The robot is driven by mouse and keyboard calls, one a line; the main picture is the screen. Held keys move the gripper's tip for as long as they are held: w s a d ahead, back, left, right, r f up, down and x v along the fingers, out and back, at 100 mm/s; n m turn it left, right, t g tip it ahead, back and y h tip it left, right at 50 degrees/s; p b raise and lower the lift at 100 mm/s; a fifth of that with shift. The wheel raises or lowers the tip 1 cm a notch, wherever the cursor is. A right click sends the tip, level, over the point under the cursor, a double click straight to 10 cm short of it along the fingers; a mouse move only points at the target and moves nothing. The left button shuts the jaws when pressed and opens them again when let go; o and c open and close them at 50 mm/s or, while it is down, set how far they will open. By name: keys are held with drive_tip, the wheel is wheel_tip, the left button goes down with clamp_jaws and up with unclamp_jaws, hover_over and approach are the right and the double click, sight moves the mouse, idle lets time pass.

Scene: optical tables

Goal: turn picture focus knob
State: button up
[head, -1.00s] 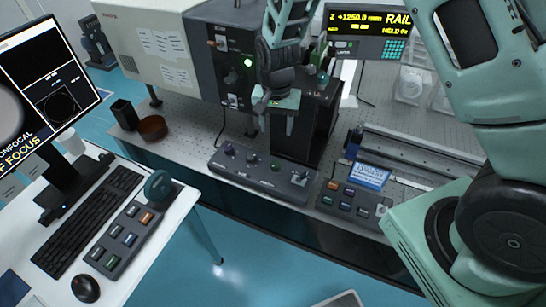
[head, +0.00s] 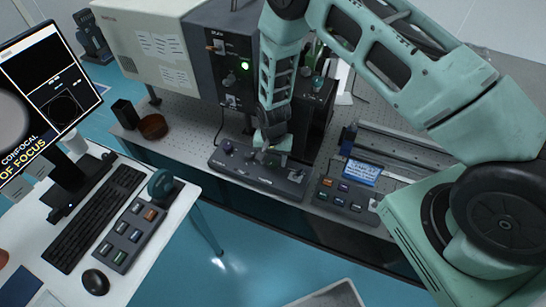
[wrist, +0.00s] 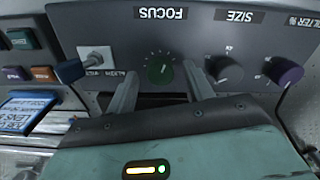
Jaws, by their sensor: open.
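The green focus knob (wrist: 159,70) sits on a dark control box (wrist: 200,30) under the label FOCUS, which appears upside down in the wrist view. My gripper (wrist: 160,76) is open, with one finger on each side of this knob. A gap shows on both sides, so the fingers do not appear to touch it. In the head view my gripper (head: 270,152) is down at the control box (head: 225,163) and hides the focus knob. The monitor (head: 45,85) at the left shows the words CONFOCAL and OF FOCUS.

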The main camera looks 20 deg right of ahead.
drive_tip(key=shift+f, duration=0.3)
drive_tip(key=c, duration=1)
drive_tip(key=shift+b, duration=0.3)
